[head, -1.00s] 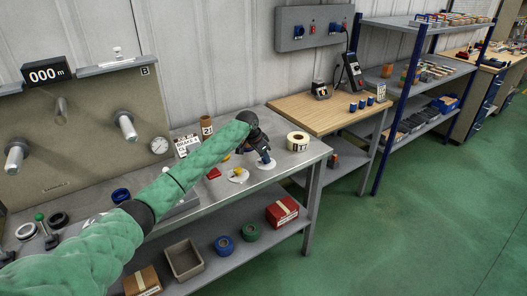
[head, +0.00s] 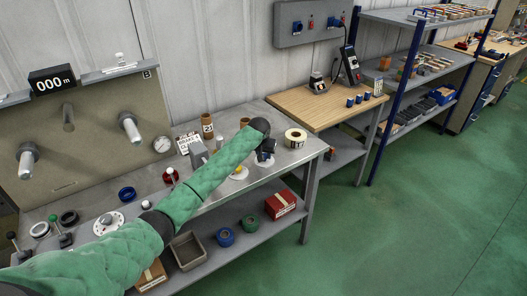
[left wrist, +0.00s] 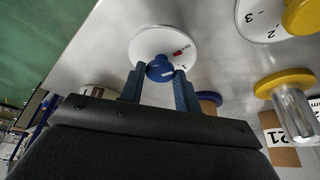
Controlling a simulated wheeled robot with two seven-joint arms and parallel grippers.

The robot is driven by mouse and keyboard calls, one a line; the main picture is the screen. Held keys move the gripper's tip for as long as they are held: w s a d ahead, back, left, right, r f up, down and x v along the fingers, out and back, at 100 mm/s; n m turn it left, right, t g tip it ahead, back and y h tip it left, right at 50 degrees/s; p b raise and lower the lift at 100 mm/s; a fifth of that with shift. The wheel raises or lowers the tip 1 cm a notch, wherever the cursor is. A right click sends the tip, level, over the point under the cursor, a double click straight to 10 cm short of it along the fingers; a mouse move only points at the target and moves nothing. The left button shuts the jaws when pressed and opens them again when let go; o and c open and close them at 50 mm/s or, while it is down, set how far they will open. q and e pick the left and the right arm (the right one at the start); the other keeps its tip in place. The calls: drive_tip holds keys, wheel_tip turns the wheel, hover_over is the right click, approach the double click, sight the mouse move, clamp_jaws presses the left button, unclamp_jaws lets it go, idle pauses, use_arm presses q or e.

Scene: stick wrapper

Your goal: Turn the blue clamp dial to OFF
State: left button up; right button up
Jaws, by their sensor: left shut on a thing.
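The blue clamp dial (left wrist: 160,68) is a round blue knob on a white disc (left wrist: 150,40) with a red mark and small lettering, partly hidden by my gripper. My left gripper (left wrist: 160,82) has its two blue fingers on either side of the knob and is shut on it. In the head view my left gripper (head: 265,158) is over the dial near the right end of the metal bench, and its dark wrist hides most of the dial. I cannot read which setting the dial points to. My right gripper is not in view.
A wooden table (head: 320,108) adjoins the bench. The green floor (head: 430,210) is clear.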

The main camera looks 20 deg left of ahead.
use_arm(q)
drive_tip(key=shift+w+r+n, duration=0.1)
drive_tip(key=shift+n, duration=0.4)
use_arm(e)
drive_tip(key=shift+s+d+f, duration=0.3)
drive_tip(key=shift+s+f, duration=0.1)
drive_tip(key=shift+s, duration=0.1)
use_arm(q)
drive_tip(key=o, duration=1)
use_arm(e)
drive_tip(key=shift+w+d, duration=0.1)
use_arm(q)
drive_tip(key=shift+r, duration=0.15)
drive_tip(key=shift+b+v, duration=1.2)
drive_tip(key=shift+v, duration=2.45)
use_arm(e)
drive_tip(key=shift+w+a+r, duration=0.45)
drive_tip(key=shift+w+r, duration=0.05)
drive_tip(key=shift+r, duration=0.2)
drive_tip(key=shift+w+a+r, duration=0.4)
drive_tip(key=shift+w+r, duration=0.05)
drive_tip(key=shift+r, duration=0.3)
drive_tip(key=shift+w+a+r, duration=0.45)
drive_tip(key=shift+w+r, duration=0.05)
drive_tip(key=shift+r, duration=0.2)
